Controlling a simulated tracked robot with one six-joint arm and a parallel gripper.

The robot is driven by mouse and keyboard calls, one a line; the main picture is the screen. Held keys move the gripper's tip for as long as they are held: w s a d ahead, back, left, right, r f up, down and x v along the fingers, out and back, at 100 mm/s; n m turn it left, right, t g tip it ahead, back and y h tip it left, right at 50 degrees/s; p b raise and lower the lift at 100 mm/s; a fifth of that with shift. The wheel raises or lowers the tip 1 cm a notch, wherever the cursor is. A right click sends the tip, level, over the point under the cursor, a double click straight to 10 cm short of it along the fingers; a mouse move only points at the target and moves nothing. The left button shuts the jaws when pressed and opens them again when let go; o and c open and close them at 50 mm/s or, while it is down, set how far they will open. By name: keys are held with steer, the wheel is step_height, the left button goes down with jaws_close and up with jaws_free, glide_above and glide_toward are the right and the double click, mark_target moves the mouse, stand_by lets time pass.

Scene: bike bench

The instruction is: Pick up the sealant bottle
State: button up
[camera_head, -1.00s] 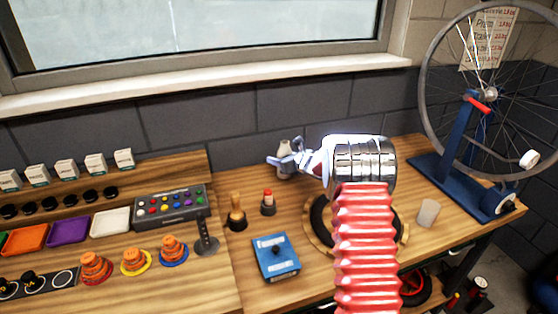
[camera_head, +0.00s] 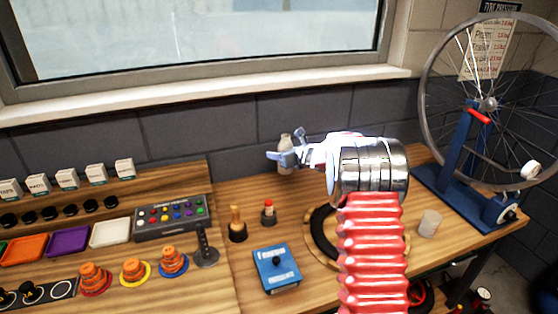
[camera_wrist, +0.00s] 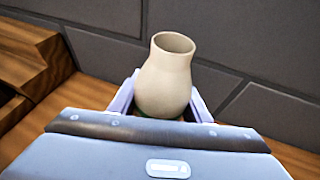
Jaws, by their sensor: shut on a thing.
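The sealant bottle (camera_head: 285,142) is a pale beige bottle at the back of the bench, close to the dark block wall. It also shows in the wrist view (camera_wrist: 166,80), upright with its round open-looking top tilted slightly in the picture. My gripper (camera_head: 287,159) is shut on the bottle, with one finger on each side of its body.
A pale cup (camera_head: 430,223) and the blue wheel stand (camera_head: 458,150) are to the right. A wooden ledge (camera_wrist: 30,60) lies left of the bottle.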

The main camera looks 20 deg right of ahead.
steer(key=shift+r, duration=1.45)
